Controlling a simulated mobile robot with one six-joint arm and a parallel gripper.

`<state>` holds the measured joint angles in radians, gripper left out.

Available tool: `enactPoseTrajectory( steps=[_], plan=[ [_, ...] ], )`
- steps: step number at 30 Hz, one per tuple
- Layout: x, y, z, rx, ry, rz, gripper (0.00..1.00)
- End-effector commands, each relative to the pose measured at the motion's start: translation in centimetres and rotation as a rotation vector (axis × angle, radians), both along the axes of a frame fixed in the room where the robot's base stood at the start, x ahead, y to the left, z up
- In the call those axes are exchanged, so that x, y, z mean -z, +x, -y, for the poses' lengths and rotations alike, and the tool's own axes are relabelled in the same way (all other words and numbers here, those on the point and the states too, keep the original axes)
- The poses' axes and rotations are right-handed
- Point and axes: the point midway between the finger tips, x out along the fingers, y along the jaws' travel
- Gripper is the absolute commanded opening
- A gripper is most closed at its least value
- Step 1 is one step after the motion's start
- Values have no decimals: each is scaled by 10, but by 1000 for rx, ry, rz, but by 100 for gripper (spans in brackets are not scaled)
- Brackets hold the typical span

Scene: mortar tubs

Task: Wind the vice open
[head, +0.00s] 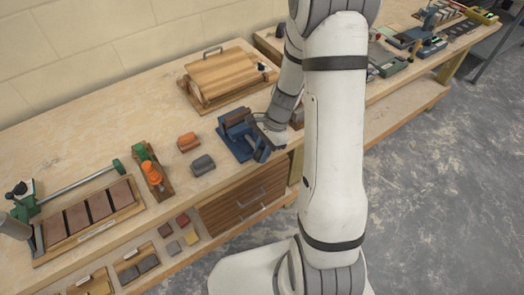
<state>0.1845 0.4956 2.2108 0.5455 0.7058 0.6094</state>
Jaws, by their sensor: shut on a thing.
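A blue vice (236,139) stands near the front edge of the wooden bench, just above the drawers. A dark brown piece (235,117) sits at the top of its jaws; whether it is clamped is too small to tell. My gripper (262,141) is at the vice's front right side, low by the bench edge. It is shut on the vice's handle, which is mostly hidden behind the gripper. How far apart the vice jaws stand cannot be made out.
An orange block (188,142) and a grey block (203,165) lie left of the vice. A wooden board with a handle (222,75) stands behind it. A green and orange tool (152,175) and a rack of brown tiles (90,220) are further left. Drawers (240,198) are below.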

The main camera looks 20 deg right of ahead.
Motion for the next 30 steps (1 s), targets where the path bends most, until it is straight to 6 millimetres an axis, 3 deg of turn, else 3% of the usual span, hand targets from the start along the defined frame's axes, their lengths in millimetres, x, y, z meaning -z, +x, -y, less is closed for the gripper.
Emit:
enactPoseTrajectory(
  steps=[6,16,30],
  plan=[
    [0,0,0,-1,0,0,0],
    [-3,0,-2,-4,-56,19,0],
    [-1,-1,-7,-9,-303,102,0]
  ],
)
